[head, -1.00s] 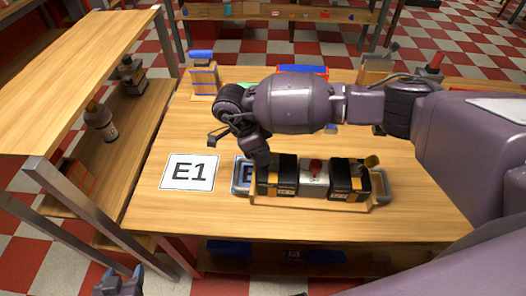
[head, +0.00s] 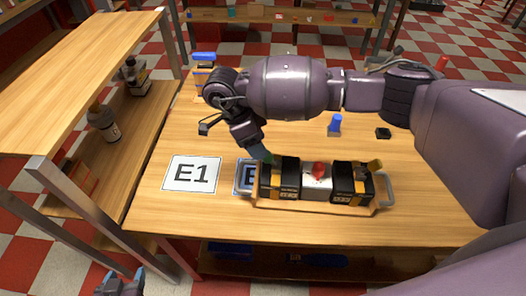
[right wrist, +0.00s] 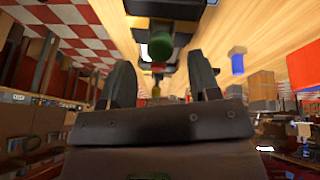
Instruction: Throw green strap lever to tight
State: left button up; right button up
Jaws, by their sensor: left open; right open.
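A tray (head: 315,208) with end handles holds two black units with yellow labels, a left one (head: 284,178) and a right one (head: 350,183), and a grey block (head: 317,182) with a red knob between them. A small green part, the green lever's end (head: 269,158), shows at the left unit's top, partly hidden by my right gripper (head: 262,152). In the right wrist view, the round green end (right wrist: 160,47) lies ahead between the two open fingers (right wrist: 162,82); I cannot tell whether they touch it. My left gripper (head: 122,284) is open, empty and low at the left edge.
A yellow lever (head: 375,164) rises from the right unit. An E1 card (head: 191,174) lies left of the tray on the wooden table (head: 190,220). A blue-topped item (head: 334,125) stands behind. A shelf (head: 85,75) stands at the left.

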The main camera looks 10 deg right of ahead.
jog(key=v, duration=0.6)
dwell(0.4)
